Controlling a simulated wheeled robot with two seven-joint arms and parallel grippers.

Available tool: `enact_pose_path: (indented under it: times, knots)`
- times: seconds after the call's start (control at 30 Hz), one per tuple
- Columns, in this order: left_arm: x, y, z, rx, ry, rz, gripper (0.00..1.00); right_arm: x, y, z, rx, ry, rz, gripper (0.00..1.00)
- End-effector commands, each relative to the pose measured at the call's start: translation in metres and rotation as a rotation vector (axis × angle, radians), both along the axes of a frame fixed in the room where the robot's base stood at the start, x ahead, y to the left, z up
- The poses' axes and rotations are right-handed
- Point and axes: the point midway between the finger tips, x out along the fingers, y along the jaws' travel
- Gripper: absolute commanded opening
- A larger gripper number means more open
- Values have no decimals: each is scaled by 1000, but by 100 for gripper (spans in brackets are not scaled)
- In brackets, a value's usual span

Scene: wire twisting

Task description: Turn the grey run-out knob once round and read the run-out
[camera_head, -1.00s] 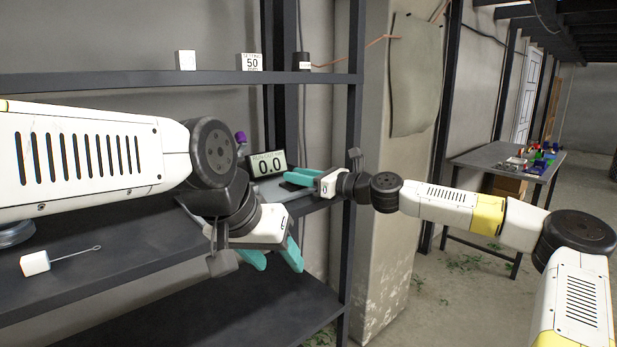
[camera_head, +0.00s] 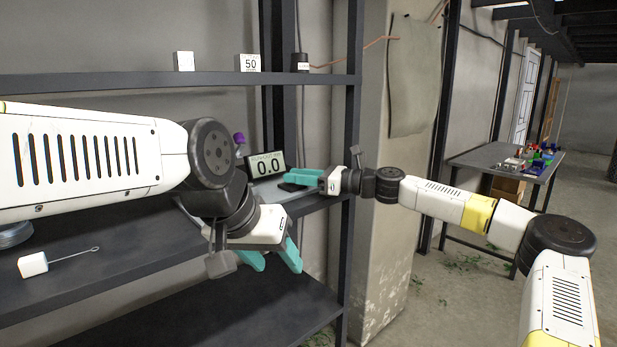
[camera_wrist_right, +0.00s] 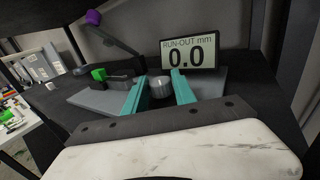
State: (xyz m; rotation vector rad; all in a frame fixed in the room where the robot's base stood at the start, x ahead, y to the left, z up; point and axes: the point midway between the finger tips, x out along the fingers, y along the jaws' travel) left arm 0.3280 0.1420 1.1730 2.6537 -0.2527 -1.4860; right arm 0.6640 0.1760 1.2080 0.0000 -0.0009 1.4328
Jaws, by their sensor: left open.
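The grey knob (camera_wrist_right: 160,87) stands upright between the two teal fingers of my right gripper (camera_wrist_right: 159,80) in the right wrist view. The fingers are apart, one on each side of it, and I cannot tell whether they touch it. In the head view my right gripper (camera_head: 304,178) is at the shelf's right end, and the knob is hidden there. The run-out display (camera_wrist_right: 188,53) behind the knob reads 0.0 mm; it also shows in the head view (camera_head: 267,164). My left gripper (camera_head: 279,266) is open and empty, in front of the shelf, pointing down.
A white block with a wire loop (camera_head: 34,264) lies on the shelf at left. A shelf post (camera_head: 350,230) stands close to my right gripper.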

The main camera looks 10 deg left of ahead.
Motion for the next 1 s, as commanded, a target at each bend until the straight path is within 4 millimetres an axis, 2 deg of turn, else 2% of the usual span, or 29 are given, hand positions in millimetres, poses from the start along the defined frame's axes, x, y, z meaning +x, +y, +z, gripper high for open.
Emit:
enact_pose_path:
  times: [0.03, 0.1, 0.47, 0.8, 1.0]
  knots:
    - [0, 0, 0, 0, 0, 0, 53, 1, -1, -1, -1, 0, -3, 42]
    - [0, 0, 0, 0, 0, 0, 53, 1, 0, 0, -1, 0, -2, 52]
    - [0, 0, 0, 0, 0, 0, 53, -1, -5, 0, -1, 0, -1, 52]
    - [0, 0, 0, 0, 0, 0, 53, -7, -59, -1, -2, 0, -3, 52]
    - [0, 0, 0, 0, 0, 0, 53, -10, -76, -1, -1, 0, -1, 52]
